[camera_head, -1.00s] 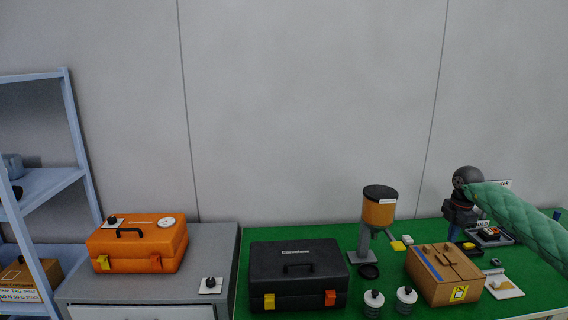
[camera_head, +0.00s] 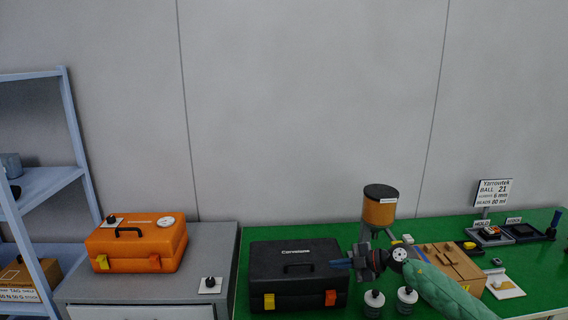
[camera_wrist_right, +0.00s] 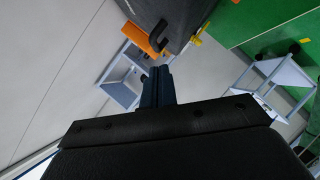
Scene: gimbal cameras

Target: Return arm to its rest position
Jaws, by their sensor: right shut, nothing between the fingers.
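My right arm, in a green quilted sleeve, comes in from the lower right in the head view. Its gripper (camera_head: 342,264) is shut and empty, pointing left in front of the right part of the black toolbox (camera_head: 285,283). I cannot tell whether it touches the toolbox. In the right wrist view the shut fingers (camera_wrist_right: 158,86) show as a dark blue block, with nothing between them. My left gripper is not in view.
An orange toolbox (camera_head: 138,245) stands on a grey cabinet (camera_head: 215,237). On the green table (camera_head: 540,284) are an orange hopper (camera_head: 380,210), two lidded jars (camera_head: 374,299), a cardboard box (camera_head: 455,262) and a sign (camera_head: 493,192). Blue shelves (camera_head: 42,185) stand at left.

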